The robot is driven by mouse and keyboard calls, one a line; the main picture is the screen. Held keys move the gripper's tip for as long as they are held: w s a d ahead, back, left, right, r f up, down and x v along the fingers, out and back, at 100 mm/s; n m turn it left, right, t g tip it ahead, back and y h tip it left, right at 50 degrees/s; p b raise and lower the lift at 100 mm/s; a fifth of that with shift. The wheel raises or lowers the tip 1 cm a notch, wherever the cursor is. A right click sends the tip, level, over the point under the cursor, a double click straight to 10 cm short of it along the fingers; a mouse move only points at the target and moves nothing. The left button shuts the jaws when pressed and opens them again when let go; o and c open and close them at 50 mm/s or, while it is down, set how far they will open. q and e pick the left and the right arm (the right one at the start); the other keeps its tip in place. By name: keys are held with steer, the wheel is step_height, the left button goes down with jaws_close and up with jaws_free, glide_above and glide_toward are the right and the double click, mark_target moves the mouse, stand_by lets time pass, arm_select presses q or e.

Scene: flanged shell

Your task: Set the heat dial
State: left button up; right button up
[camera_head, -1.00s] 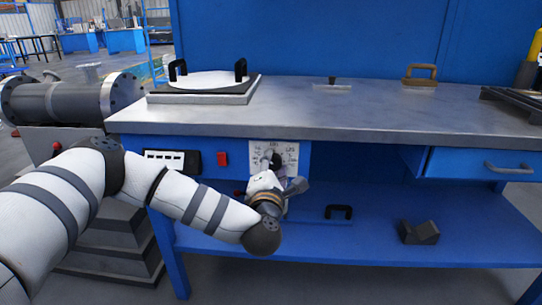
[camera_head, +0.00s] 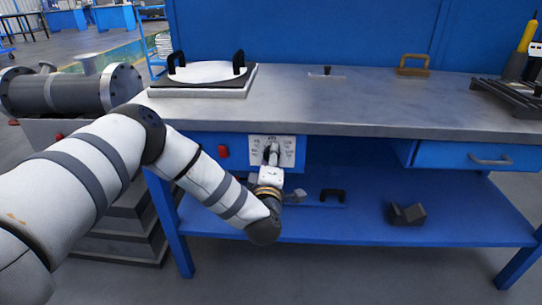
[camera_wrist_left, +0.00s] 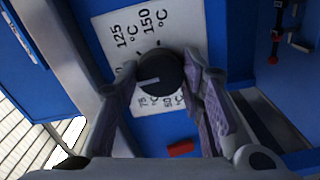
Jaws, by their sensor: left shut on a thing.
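The heat dial (camera_wrist_left: 160,80) is a round black knob on a white scale plate (camera_head: 287,146) on the front of the blue bench. In the left wrist view, its white pointer line points left, toward a label partly covered by a finger. The printed 125 °C and 150 °C show above the knob; 75 and 50 show below it. My left gripper (camera_wrist_left: 162,82) is shut on the knob, one finger on each side. In the head view, the gripper (camera_head: 271,158) reaches up to the plate from below and partly hides it. My right gripper is not in view.
A red switch (camera_head: 223,151) sits left of the plate. The bench top (camera_head: 330,105) overhangs the panel. A blue drawer (camera_head: 465,155) is at the right. The lower shelf (camera_head: 350,240) holds a dark block (camera_head: 406,213). A flanged shell (camera_head: 75,92) stands at the left.

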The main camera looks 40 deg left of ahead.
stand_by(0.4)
arm_select(q)
steer(key=o, duration=1.2)
steer(key=shift+c, duration=0.2)
steer(key=v, duration=1.2)
